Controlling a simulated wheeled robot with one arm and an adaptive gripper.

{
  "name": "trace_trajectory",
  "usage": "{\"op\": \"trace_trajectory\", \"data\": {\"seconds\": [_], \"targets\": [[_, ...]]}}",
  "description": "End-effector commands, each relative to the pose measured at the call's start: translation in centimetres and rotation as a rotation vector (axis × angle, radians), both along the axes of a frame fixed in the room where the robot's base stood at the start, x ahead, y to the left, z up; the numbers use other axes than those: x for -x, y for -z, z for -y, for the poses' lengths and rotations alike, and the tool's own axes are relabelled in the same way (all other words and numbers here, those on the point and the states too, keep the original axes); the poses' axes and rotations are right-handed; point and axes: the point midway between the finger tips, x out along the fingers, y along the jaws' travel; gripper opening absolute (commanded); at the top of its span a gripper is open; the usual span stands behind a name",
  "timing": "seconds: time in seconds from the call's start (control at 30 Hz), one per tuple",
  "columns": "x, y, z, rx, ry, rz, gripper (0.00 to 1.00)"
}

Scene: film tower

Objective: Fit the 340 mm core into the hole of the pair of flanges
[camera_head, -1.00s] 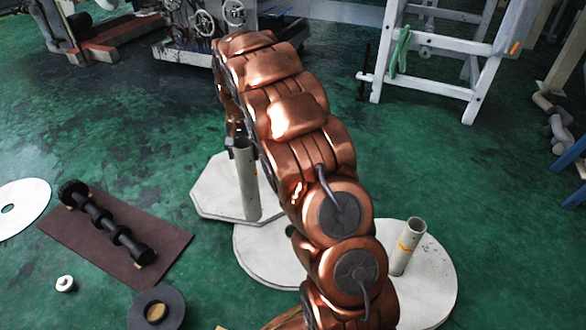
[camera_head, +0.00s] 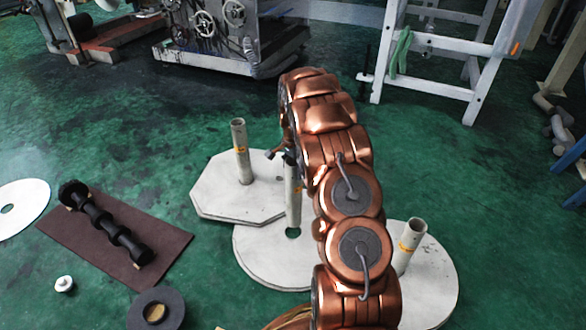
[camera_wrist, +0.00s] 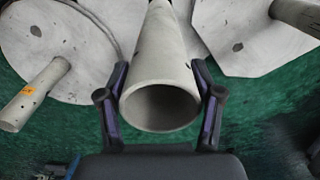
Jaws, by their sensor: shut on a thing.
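My gripper (camera_head: 290,157) is shut on a pale grey tubular core (camera_head: 293,198) near its upper end. The core hangs roughly upright above the round, pale middle flange (camera_head: 262,262). In the head view its lower end appears just behind the dark hole (camera_head: 292,233) of that flange; the height of the gap is hard to judge. In the wrist view the jaws (camera_wrist: 160,70) flank the core (camera_wrist: 158,60), whose open upper rim faces the camera and whose lower end is out of sight. Whether the middle flange is two stacked discs cannot be told.
An octagonal flange (camera_head: 222,205) bears an upright core (camera_head: 241,150) behind left. A right round flange (camera_head: 440,275) bears another core (camera_head: 410,245). A brown mat (camera_head: 75,240) with a black roller (camera_head: 105,222) lies left. Green floor is free between.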

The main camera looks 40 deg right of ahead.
Motion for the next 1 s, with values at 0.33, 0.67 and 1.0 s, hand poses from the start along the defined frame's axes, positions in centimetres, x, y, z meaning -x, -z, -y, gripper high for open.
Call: {"op": "trace_trajectory", "data": {"seconds": [0.33,0.67,1.0], "targets": [[0.0,2.2,0.0,0.001,-0.002,0.001,0.0],[0.0,5.1,-0.1,0.0,-0.004,0.0,0.0],[0.0,5.6,-0.1,0.0,-0.003,0.001,0.0]]}}
